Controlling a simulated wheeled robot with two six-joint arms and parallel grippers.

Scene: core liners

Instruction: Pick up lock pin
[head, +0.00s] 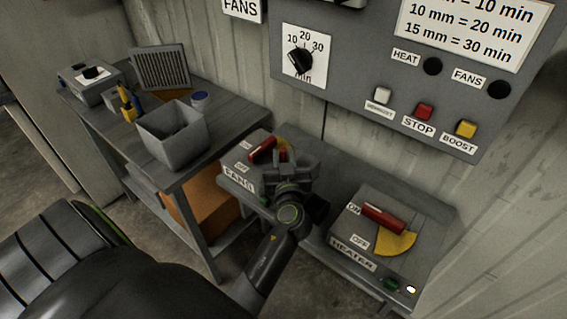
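I cannot make out a lock pin for certain in the head view. My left gripper (288,160) is over the right side of the FANS switch box (238,172), close to its red lever (263,150). It hides part of that box and most of the yellow plate beside the lever. The fingers are dark and small, so I cannot tell whether they are open or shut, or whether they hold anything. The HEATER switch box (347,228) stands to the right, with a red lever (384,218) and a yellow quarter plate (397,243). My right gripper is not in view.
A wooden table (215,120) at the left carries a grey open bin (172,137), a yellow-and-blue tool (129,104), a grey device (92,82) and a slatted panel (160,68). An orange-brown box (205,200) sits below. A control panel (345,85) is on the wall.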

